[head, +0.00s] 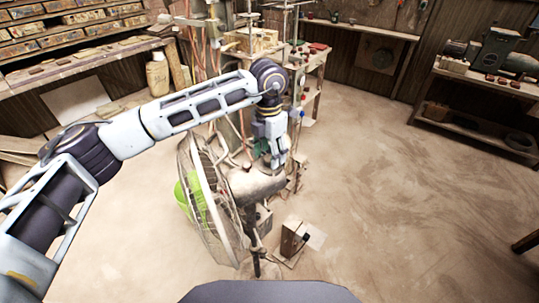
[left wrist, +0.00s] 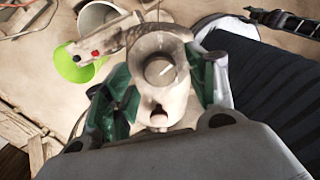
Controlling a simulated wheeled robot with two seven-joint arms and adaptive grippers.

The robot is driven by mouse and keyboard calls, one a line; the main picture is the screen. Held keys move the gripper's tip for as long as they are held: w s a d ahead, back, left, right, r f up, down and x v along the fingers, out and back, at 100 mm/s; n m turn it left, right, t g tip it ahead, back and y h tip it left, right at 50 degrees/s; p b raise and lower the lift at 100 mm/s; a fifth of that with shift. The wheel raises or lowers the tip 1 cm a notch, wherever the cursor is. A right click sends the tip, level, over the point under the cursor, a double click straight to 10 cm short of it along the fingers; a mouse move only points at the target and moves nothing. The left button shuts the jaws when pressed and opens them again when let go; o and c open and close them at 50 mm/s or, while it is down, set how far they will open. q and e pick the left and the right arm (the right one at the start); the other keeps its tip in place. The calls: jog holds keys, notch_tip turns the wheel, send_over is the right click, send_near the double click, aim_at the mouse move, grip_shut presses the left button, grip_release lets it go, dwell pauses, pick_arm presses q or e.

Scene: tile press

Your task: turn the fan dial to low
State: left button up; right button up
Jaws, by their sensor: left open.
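The fan stands in the middle of the head view, its wire cage (head: 205,200) facing left and its beige motor housing (head: 255,186) to the right. My left gripper (head: 269,158) points down at the housing from above. In the left wrist view the housing (left wrist: 150,42) lies between the open green-sided fingers (left wrist: 160,95). I cannot tell which of these is the dial, nor read any setting. Contact with the fingers is unclear. My right gripper is out of view.
A green bucket (head: 186,198) stands behind the cage. A small box (head: 292,238) is on the floor right of the fan. A cluttered bench (head: 315,58) rises just behind my gripper. The floor (head: 400,190) to the right is clear.

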aim_at(269, 157)
pick_arm(q)
notch_tip(269, 157, up, 11)
dwell(0.6)
dwell(0.3)
